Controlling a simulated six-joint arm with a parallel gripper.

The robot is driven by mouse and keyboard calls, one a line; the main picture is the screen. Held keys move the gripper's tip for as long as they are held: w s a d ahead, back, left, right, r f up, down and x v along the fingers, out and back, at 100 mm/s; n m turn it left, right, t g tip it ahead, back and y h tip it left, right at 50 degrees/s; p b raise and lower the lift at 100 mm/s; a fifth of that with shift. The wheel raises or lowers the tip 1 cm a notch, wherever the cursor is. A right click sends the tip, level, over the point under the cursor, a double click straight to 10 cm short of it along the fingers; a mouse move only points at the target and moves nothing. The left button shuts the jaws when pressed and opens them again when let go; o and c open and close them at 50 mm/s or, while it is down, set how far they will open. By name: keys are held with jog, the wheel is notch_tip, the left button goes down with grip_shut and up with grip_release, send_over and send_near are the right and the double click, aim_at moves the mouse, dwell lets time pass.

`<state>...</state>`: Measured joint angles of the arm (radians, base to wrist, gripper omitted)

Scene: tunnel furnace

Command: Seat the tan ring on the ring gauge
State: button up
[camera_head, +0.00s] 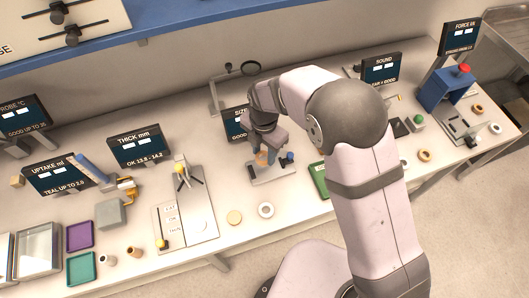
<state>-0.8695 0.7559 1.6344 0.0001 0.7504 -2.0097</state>
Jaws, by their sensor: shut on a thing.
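My gripper (262,155) is over the bench in front of the display labelled SIZE, pointing down. It is shut on the tan ring (262,158), which shows as a small orange-tan patch between the fingers. The fingers hide most of the ring. Below it is the ring gauge (272,173), a light grey plate with a dark blue knob (290,157) at its right. The gauge's seat is hidden behind the gripper. I cannot tell whether the ring touches the gauge.
The SIZE display (236,123) stands close behind. The thickness stand (182,175) is to the left.

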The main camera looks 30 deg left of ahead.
aim_at(264, 168)
jog(key=shift+f+b, duration=1.25)
jog(key=shift+f, duration=0.5)
jog(key=shift+f, duration=0.1)
jog(key=shift+f+b, duration=0.75)
jog(key=shift+f, duration=0.3)
jog(key=shift+f, duration=0.45)
jog(key=o, duration=1.1)
jog(key=shift+o, duration=0.2)
jog(key=shift+r, duration=0.1)
